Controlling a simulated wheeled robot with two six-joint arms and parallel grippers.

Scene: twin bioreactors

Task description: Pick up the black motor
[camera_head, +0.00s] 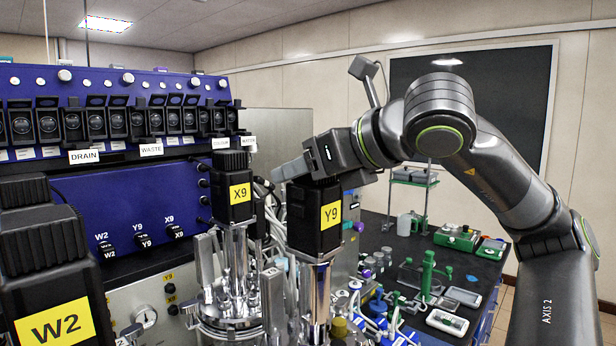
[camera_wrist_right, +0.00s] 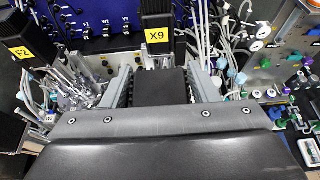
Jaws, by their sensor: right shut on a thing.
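The black motor with a yellow Y9 label (camera_head: 315,228) stands upright on top of a shiny metal column (camera_head: 318,285), with no gap visible between them. My right gripper (camera_head: 297,170) reaches in from the right and is shut on the motor's top. In the right wrist view, a black block, the motor's top (camera_wrist_right: 166,86), sits between the two grey fingers of the right gripper (camera_wrist_right: 163,80). Its label is hidden there. Other black motors stand near: X9 (camera_head: 231,198) just left and behind, and W2 (camera_head: 48,285) at the front left. My left gripper is not in view.
A blue control panel (camera_head: 130,205) with a row of black pump heads fills the back left. Metal fittings and tubing crowd the space below the motors. A black bench (camera_head: 395,245) at right holds green and grey lab items. The air above the motors is free.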

